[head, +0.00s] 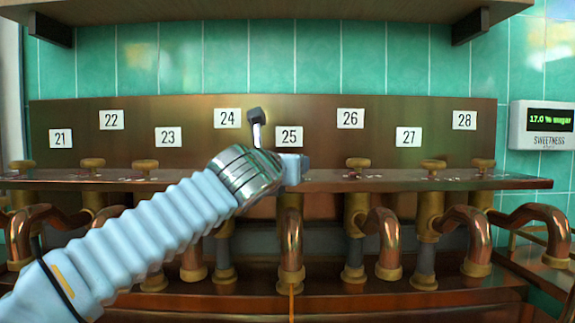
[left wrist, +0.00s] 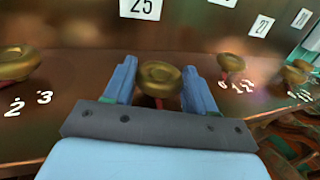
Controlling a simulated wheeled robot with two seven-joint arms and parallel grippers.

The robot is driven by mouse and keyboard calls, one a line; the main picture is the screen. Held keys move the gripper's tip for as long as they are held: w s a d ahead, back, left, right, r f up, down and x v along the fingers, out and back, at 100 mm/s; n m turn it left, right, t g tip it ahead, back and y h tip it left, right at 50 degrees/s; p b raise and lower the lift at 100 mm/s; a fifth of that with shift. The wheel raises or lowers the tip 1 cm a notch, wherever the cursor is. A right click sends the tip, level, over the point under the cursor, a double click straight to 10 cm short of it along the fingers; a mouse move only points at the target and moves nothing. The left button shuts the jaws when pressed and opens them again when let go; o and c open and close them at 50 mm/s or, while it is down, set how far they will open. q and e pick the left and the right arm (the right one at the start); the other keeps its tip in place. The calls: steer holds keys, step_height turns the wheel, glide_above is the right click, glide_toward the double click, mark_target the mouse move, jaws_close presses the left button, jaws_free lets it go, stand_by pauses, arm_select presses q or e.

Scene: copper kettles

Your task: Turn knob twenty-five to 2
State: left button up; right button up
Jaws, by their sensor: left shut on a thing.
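The brass knob (left wrist: 160,77) below the label 25 (left wrist: 141,8) stands between the two blue fingers of my left gripper (left wrist: 160,88), which is shut on it. In the head view, my left gripper (head: 296,168) is at the shelf under the label 25 (head: 289,137) and hides the knob. The marks around this knob are hidden by the gripper, so I cannot tell its setting. A thin amber stream (head: 291,303) shows below the copper spout (head: 290,240) under it. My right gripper is not in view.
Neighbouring brass knobs (head: 357,163) stand along the copper shelf (head: 390,181). The left neighbour (left wrist: 17,62) has white marks 2 and 3 beside it. A display (head: 543,118) on the right wall reads 17.0 % sugar. A wooden shelf (head: 270,10) overhangs above.

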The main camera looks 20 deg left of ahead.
arm_select(q)
steer(key=shift+d+f+y+b, duration=0.15)
steer(key=shift+f+y+b, duration=0.1)
steer(key=shift+y+b, duration=0.2)
steer(key=shift+d+n+y, duration=0.15)
steer(key=shift+n+y, duration=0.5)
steer(key=shift+n, duration=0.05)
steer(key=shift+r+n+y, duration=0.2)
steer(key=shift+n+y, duration=0.3)
steer(key=shift+y, duration=0.3)
steer(key=shift+n+g+y, duration=0.5)
steer(key=shift+n+y, duration=0.5)
steer(key=shift+y, duration=0.5)
steer(key=o, duration=1.1)
steer(key=shift+c, duration=0.2)
